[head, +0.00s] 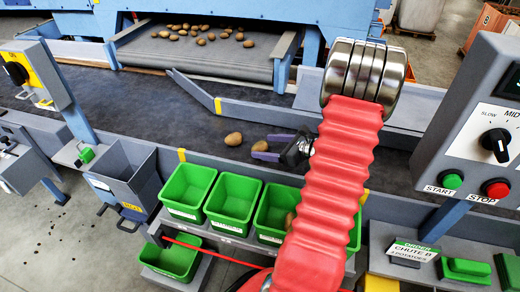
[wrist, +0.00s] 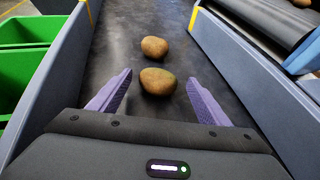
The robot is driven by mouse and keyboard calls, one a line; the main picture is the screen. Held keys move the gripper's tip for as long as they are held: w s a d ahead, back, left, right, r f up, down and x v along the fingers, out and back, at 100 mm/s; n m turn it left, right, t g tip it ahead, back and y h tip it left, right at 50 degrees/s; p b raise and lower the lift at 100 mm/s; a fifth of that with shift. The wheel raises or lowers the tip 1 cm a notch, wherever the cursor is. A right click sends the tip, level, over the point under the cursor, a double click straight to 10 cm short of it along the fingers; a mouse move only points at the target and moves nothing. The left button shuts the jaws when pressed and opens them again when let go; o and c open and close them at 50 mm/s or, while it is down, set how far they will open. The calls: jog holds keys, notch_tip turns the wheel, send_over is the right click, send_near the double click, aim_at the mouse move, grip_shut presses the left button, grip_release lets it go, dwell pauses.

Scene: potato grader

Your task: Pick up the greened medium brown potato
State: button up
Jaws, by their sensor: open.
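Two brown potatoes lie on the dark belt. The nearer potato (wrist: 157,81) has a greenish tint on its skin; it also shows in the head view (head: 233,139). The other potato (wrist: 154,48) lies just beyond it, smaller in the wrist view, and is plainer brown; the head view shows it too (head: 217,112). My gripper (head: 261,147) is open, low over the belt, pointing left in the head view. In the wrist view the nearer potato sits between and slightly beyond the purple fingertips, with gaps on both sides. Nothing is held.
Green bins (head: 187,189) line the belt's near side; one holds a potato (head: 289,220). A grey side wall (wrist: 250,90) bounds the belt on the right in the wrist view. More potatoes lie on the upper conveyor (head: 160,48). A control box (head: 490,120) stands at right.

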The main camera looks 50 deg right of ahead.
jog(key=shift+x, duration=1.5)
jog(key=shift+c, duration=0.3)
jog(key=c, duration=1)
